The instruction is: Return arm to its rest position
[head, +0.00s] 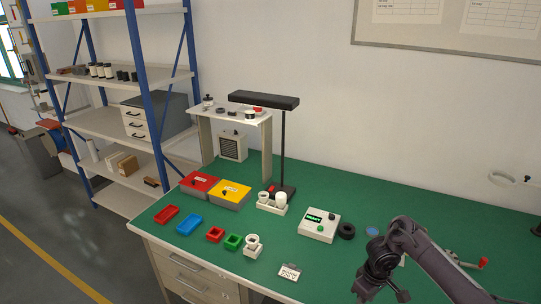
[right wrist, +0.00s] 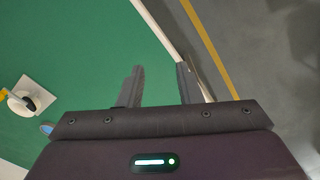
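My right arm comes in from the right in the head view, over the green bench top (head: 330,262). My right gripper (head: 383,293) points down near the bench's front edge. In the right wrist view, the two fingers of my right gripper (right wrist: 160,88) stand apart with nothing between them; the bench edge passes behind them. My left arm and left gripper are not in view.
A tester box (head: 319,225) with a green display, a black ring (head: 346,231) and a small labelled card (head: 290,271) lie left of my right gripper. A red-handled part (head: 482,263) lies right. Small coloured trays (head: 188,224), a two-socket holder (head: 271,208) and a black lamp (head: 264,100) stand farther left.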

